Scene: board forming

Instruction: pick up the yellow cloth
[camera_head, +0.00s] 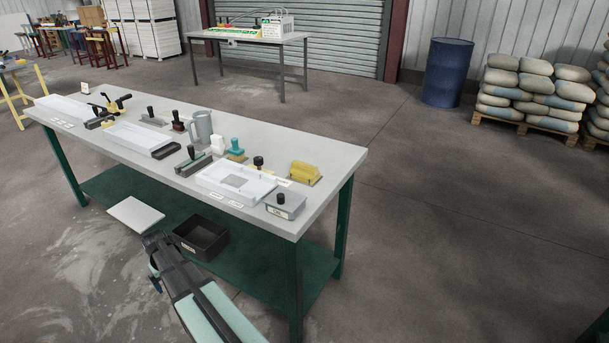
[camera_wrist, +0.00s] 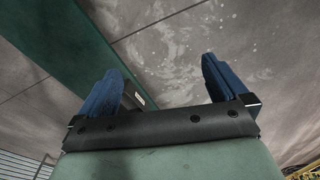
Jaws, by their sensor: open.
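The yellow cloth (camera_head: 304,172) lies as a folded bundle near the right end of the grey workbench top (camera_head: 335,160). It seems to rest on a darker flat piece. My gripper (camera_head: 154,262) is low in front of the bench, left of the cloth and well apart from it, near the lower shelf. In the wrist view my gripper (camera_wrist: 165,78) shows two blue fingers spread apart with nothing between them. The cloth is not in the wrist view.
A white tray (camera_head: 210,188), a grey lidded box (camera_head: 285,212), a teal-handled stamp (camera_head: 236,152) and a grey mug (camera_head: 202,125) stand left of or before the cloth. A black bin (camera_head: 200,250) sits on the green lower shelf (camera_head: 262,270). The floor right of the bench is clear.

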